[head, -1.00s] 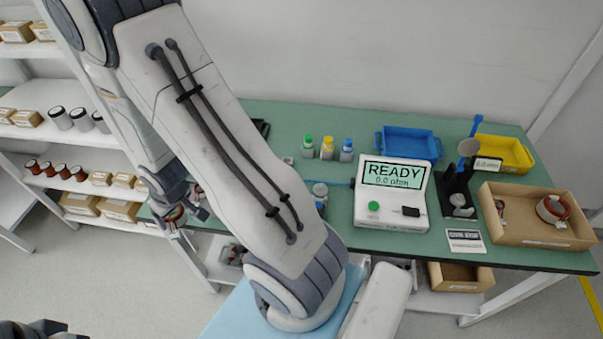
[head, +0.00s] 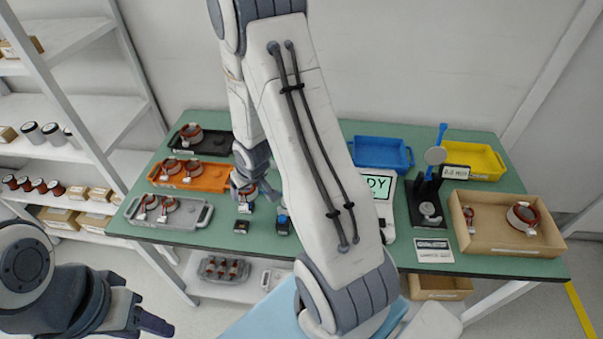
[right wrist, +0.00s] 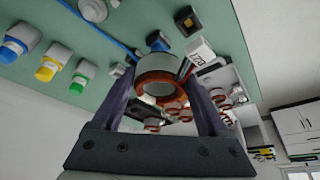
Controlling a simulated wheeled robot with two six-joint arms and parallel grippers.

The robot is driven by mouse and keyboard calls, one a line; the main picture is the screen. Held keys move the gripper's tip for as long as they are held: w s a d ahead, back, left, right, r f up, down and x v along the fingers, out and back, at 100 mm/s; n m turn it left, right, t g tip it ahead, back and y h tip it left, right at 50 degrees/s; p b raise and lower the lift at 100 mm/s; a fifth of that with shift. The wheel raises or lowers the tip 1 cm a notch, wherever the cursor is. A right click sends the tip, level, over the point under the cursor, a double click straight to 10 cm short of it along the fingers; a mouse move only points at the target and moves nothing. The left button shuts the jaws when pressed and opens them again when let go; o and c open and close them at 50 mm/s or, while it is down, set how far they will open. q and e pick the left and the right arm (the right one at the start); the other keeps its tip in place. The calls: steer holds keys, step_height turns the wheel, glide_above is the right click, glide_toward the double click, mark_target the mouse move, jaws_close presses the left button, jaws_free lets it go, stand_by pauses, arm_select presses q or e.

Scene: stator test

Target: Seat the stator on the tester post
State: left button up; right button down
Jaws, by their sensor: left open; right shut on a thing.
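My right gripper (head: 243,184) is shut on a stator (head: 248,192), a pale ring with copper-red windings, above the green bench. In the right wrist view this stator (right wrist: 160,88) sits between the two fingers of the right gripper (right wrist: 163,95). The white tester (head: 384,187) is partly covered by my right arm, with only part of its green screen showing. A grey round piece (right wrist: 93,9) shows at the top of the right wrist view beside a blue cable; I cannot tell whether it is the tester post. My left gripper (head: 145,315) is open and empty, low at the left.
A black tray (head: 215,143), an orange tray (head: 215,182) and a grey tray (head: 185,236) hold stators. A black gauge stand (head: 425,190), a cardboard box (head: 490,243), and blue (head: 382,163) and yellow (head: 485,172) bins stand right. Small dark blocks (head: 241,227) lie near the front edge.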

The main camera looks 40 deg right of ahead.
steer(key=s+d+f+m, duration=0.1)
steer(key=s+d+f, duration=0.15)
steer(key=d, duration=0.95)
steer(key=shift+h, duration=0.3)
step_height(320, 180, down, 4)
steer(key=b, duration=0.4)
steer(key=shift+s+d+f+b, duration=0.1)
steer(key=shift+f+b, duration=0.1)
steer(key=shift+b, duration=0.2)
steer(key=shift+f, duration=0.2)
steer(key=shift+f+b, duration=1)
steer(key=shift+f, duration=0.05)
steer(key=shift+f, duration=0.1)
steer(key=shift+f+b, duration=0.4)
